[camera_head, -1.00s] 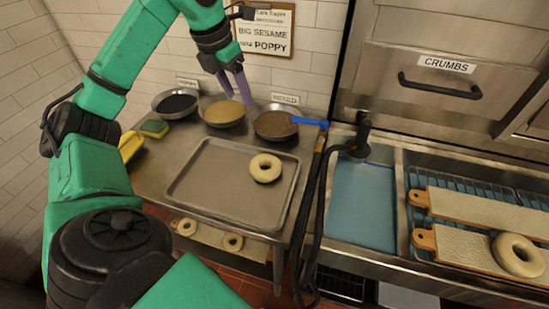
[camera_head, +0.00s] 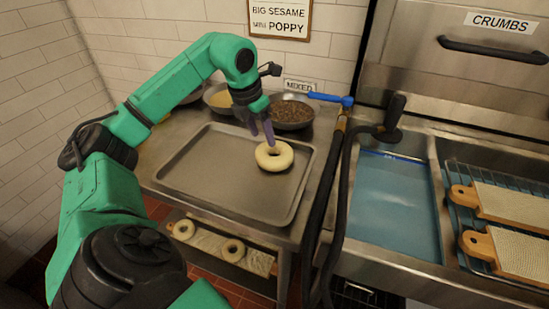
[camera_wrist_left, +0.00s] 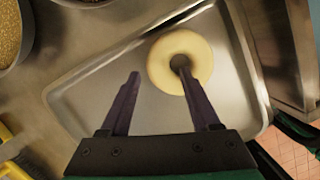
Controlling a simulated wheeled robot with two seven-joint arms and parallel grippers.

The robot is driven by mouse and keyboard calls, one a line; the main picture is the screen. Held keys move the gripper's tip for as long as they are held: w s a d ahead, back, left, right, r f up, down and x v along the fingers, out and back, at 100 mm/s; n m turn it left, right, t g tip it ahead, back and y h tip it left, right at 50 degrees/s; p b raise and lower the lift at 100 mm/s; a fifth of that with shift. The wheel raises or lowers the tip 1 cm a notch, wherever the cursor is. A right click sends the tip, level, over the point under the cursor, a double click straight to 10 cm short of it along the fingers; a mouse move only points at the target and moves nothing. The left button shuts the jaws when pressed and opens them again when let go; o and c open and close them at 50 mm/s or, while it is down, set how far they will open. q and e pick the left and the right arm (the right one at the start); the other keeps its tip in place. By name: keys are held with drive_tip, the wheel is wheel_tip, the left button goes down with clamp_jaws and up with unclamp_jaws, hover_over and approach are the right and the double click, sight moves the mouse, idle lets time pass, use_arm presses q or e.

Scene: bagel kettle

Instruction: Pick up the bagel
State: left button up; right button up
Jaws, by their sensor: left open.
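A pale, plain bagel (camera_head: 274,156) lies on the metal tray (camera_head: 200,181), near its back right. It also shows in the left wrist view (camera_wrist_left: 163,67), at the top middle. My left gripper (camera_head: 262,138) is open above the bagel in the head view. In the left wrist view my left gripper (camera_wrist_left: 157,70) has its two purple fingers apart. The right finger's tip overlaps the bagel's hole, and the left finger's tip is outside the ring to the left. Contact cannot be told. My right gripper is not in view.
Bowls of toppings, including a dark mixed one (camera_head: 290,113), stand behind the tray. A blue-handled hose and a water basin (camera_head: 392,205) are to the right, with wooden boards (camera_head: 512,208) beyond. More bagels (camera_head: 184,229) lie on a lower shelf. The tray's left side is bare.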

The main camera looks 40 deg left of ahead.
sight(264, 145)
use_arm(q)
drive_tip(key=x, duration=0.4)
drive_tip(key=shift+s+f, duration=0.15)
drive_tip(key=shift+f, duration=0.05)
drive_tip(key=shift+a+f, duration=0.1)
drive_tip(key=shift+f, duration=0.2)
drive_tip(key=shift+r, duration=0.1)
clamp_jaws()
wheel_tip(264, 145, up, 20)
drive_tip(key=p, duration=0.7)
